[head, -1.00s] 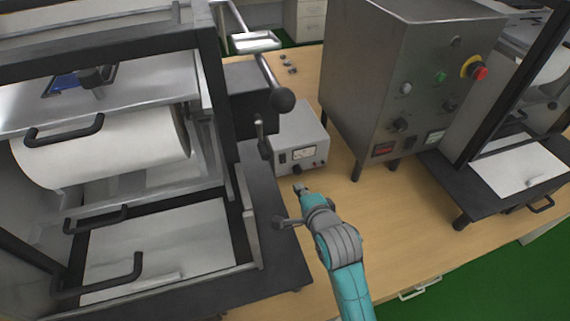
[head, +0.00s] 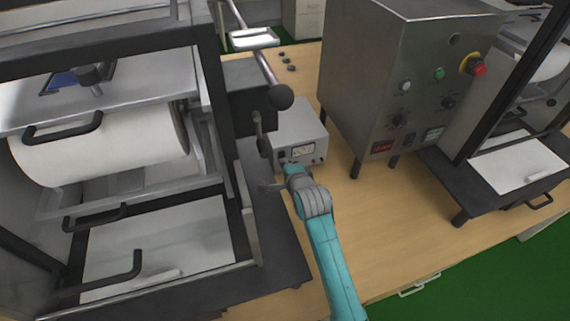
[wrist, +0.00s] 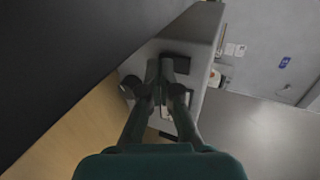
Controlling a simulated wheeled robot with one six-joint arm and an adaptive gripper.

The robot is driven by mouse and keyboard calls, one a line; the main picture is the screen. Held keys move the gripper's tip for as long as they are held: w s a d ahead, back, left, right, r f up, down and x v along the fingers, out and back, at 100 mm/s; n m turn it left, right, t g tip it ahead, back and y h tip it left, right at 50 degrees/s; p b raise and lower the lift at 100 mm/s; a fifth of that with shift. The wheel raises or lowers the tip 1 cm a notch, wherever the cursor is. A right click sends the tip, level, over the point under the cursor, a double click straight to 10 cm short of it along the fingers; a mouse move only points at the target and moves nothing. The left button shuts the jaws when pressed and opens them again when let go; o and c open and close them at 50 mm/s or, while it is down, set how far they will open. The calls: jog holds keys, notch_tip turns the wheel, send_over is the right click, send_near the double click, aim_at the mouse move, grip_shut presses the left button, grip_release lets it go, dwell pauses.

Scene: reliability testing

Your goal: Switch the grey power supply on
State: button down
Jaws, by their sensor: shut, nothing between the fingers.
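The grey power supply (head: 299,118) is a small box on the wooden bench, with a white meter (head: 303,150) and dark controls on its front panel. It also shows in the wrist view (wrist: 200,62), tilted behind my fingers. My gripper (head: 287,165) is at the lower left of the front panel in the head view and covers part of it. In the wrist view my gripper (wrist: 161,66) is shut and empty, its fingertips together in front of the panel. A dark round knob (wrist: 131,86) shows left of the fingers. I cannot tell whether the fingertips touch the panel, and the switch's position is unclear.
A large machine with a dark frame (head: 213,100) and black ball-ended lever (head: 281,97) stands close left of the supply. A tall grey cabinet (head: 365,75) with buttons stands to the right. The bench (head: 400,215) in front of the cabinet is clear.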

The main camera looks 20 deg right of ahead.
jog(key=shift+w, duration=0.1)
jog(key=shift+w+f, duration=0.2)
jog(key=shift+w, duration=0.05)
jog(key=shift+f, duration=0.2)
dwell(0.4)
